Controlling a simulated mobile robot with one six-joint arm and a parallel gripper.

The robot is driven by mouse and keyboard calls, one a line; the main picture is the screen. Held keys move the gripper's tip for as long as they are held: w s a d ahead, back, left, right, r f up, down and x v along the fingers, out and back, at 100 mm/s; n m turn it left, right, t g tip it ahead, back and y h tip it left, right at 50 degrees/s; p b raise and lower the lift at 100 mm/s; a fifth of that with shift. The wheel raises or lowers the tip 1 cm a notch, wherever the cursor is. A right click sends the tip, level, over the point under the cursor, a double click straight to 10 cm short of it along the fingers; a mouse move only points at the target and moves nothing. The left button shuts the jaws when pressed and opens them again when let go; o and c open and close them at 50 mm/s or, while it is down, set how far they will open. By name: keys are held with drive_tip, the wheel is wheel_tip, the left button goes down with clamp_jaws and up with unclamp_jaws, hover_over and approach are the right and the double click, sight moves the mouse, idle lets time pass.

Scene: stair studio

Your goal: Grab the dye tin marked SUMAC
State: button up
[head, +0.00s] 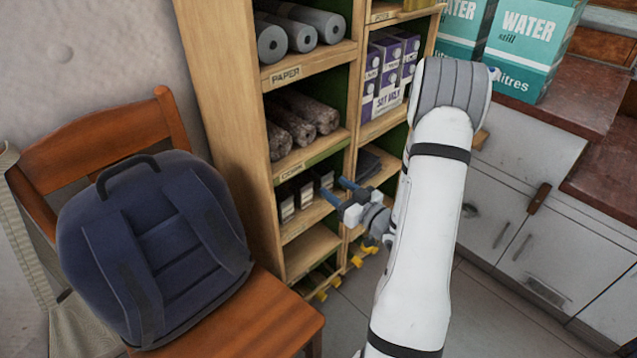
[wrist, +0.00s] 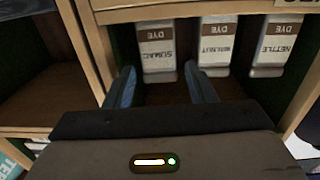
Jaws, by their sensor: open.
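The dye tin marked SUMAC (wrist: 158,55) is white with a brown band and stands in a shelf bay. Its lettering is upside down in the wrist view, where it is the leftmost of three dye tins. My gripper (wrist: 159,69) is open, with its blue fingers pointing at this tin, one toward each side of it. Nothing is between the fingers near the palm. In the head view my gripper (head: 336,189) is at the front of the bay of dye tins. The tin labels are too small to read there.
A tin that seems to read WALNUT (wrist: 217,45) and a NETTLE tin (wrist: 274,45) stand beside it. The wooden shelf unit (head: 228,120) has posts and boards around the bay. A chair (head: 270,318) with a navy backpack (head: 150,245) stands at left. Cabinets (head: 510,215) are at right.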

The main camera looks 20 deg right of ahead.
sight(328, 181)
drive_tip(key=b+x, duration=0.1)
drive_tip(key=x, duration=0.5)
drive_tip(key=shift+w+b, duration=0.3)
drive_tip(key=shift+w, duration=0.05)
drive_tip(key=c, duration=0.8)
drive_tip(key=shift+c, duration=0.2)
